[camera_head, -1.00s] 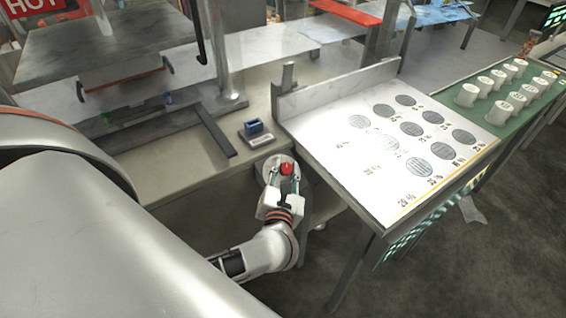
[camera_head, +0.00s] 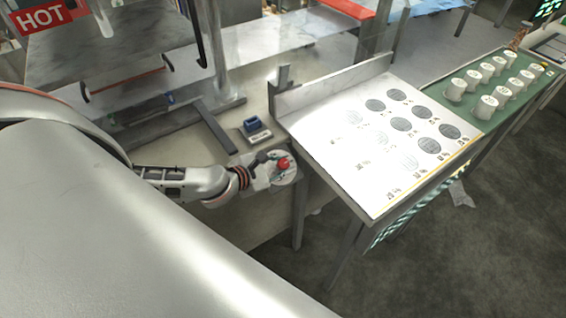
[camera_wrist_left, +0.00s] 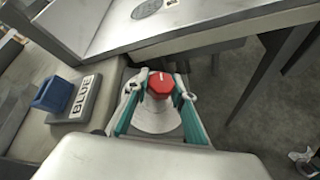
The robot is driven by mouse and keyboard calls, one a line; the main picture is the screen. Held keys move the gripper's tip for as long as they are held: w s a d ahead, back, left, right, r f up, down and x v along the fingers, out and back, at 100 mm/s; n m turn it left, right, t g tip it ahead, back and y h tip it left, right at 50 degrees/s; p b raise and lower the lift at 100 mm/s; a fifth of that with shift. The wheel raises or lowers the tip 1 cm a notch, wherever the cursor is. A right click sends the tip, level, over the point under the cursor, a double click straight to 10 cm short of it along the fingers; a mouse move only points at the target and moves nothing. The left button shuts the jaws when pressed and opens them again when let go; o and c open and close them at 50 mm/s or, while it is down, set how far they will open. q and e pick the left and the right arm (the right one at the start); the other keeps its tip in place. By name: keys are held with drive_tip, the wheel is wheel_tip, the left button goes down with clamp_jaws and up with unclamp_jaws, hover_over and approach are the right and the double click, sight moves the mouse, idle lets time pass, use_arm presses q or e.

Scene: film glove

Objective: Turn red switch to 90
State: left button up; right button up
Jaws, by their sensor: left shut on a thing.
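The red switch (camera_head: 283,163) is a small red knob on a round pale base (camera_head: 290,176) at the table's front edge, left of the sloped white board. My left gripper (camera_head: 278,164) reaches it from the left and is shut on it. In the left wrist view the red switch (camera_wrist_left: 161,85) sits between the two teal-sided fingers of the left gripper (camera_wrist_left: 160,90), and a white mark shows on its top. The lower part of the switch is partly hidden by the fingers.
The sloped white board (camera_head: 345,150) with grey discs rises close on the right. White cups (camera_head: 487,107) stand on a green surface beyond.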

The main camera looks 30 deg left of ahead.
use_arm(q)
drive_tip(key=shift+m+g+h, duration=0.4)
drive_tip(key=shift+m, duration=0.2)
drive_tip(key=o, duration=1.1)
drive_tip(key=shift+v, duration=5.95)
drive_tip(key=shift+w+a+r, duration=0.1)
